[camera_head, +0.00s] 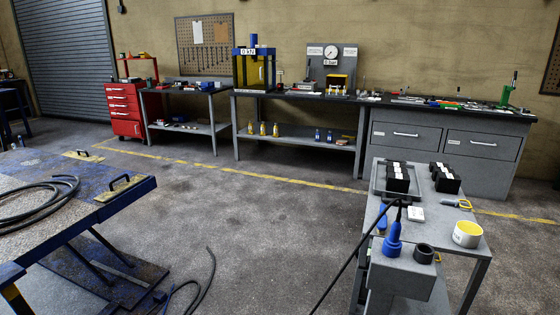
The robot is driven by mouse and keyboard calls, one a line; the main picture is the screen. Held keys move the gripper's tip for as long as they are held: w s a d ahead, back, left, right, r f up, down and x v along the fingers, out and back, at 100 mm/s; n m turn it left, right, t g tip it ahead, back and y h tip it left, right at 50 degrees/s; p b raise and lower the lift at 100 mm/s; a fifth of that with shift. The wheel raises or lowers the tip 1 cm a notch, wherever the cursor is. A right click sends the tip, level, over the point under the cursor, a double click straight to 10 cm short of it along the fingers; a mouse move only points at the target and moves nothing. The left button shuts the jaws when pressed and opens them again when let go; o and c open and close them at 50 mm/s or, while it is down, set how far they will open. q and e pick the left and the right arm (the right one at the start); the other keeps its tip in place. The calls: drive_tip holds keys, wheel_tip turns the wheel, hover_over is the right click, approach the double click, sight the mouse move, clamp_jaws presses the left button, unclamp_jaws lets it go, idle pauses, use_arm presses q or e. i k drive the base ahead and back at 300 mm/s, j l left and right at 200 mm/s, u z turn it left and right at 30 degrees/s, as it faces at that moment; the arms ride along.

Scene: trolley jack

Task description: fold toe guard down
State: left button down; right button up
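I cannot pick out a toe guard with certainty. A blue-framed lift or bench with a worn dark top (40,165) stands at the left, cut off by the picture edge. Two yellowish plates with black handles sit along its edge, a nearer plate (112,192) and a farther plate (80,155). Slanted blue legs (118,250) run down to a dark plate (125,285) lying low by the floor. Neither of my grippers shows in the view.
A black hose (35,195) coils on the blue-framed top; another cable (205,285) lies on the floor. A grey table (445,225) at right holds black blocks, a blue tool (393,240) and a tape roll (467,234). Benches line the wall. The middle floor (245,215) is clear.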

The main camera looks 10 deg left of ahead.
sight(75, 155)
drive_tip(key=i+j+u, duration=0.35)
drive_tip(key=i, duration=0.4)
drive_tip(key=i+u, duration=0.35)
drive_tip(key=i, duration=0.35)
drive_tip(key=i+l+u, duration=0.3)
drive_tip(key=i, duration=0.45)
drive_tip(key=i+z, duration=0.25)
drive_tip(key=i, duration=0.4)
drive_tip(key=i+z, duration=0.2)
drive_tip(key=i, duration=0.4)
drive_tip(key=i+j+z, duration=0.25)
drive_tip(key=i, duration=0.4)
drive_tip(key=i+u, duration=0.45)
drive_tip(key=i+l+u, duration=0.2)
drive_tip(key=i+u, duration=0.2)
drive_tip(key=i, duration=0.2)
